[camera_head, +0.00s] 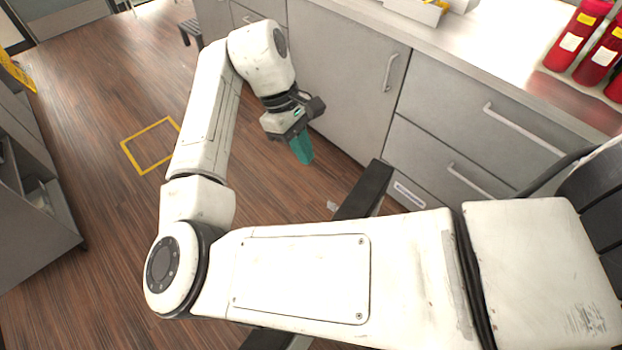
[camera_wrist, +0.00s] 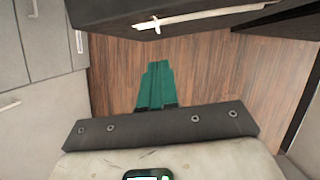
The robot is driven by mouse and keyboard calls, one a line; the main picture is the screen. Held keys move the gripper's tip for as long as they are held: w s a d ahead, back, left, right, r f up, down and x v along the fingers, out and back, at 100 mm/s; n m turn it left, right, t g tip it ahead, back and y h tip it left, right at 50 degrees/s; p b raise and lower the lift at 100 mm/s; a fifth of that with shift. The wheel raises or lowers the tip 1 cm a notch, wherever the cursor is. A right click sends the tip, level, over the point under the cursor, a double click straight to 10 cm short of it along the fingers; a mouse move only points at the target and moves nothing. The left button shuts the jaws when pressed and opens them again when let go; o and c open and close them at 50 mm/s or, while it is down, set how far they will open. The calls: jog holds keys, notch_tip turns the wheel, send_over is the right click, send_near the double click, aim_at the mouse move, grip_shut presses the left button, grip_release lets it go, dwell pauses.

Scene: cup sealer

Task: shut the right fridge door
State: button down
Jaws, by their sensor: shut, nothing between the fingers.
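I cannot make out for sure which panel is the right fridge door, and no door standing open shows in either view. A flat grey door (camera_head: 342,75) with an upright handle sits flush in the counter front in the head view. My gripper (camera_head: 303,153) hangs low over the floor in front of this door, its teal fingers pointing down and shut with nothing between them. The fingers also show in the wrist view (camera_wrist: 154,86), over wood floor. I cannot tell the exact gap between gripper and door.
Grey drawers (camera_head: 470,145) with bar handles lie right of the door. Red bottles (camera_head: 577,38) stand on the counter. A small dark stool (camera_head: 190,30) stands at the back. A grey shelf unit (camera_head: 30,200) is at the left. The floor around a yellow square (camera_head: 131,158) is clear.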

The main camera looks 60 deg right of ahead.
jog(key=s+f+p, duration=0.2)
jog(key=s+f, duration=0.5)
jog(key=f, duration=0.2)
jog(key=shift+s+a, duration=0.2)
jog(key=shift+f, duration=0.1)
jog(key=shift+s, duration=0.1)
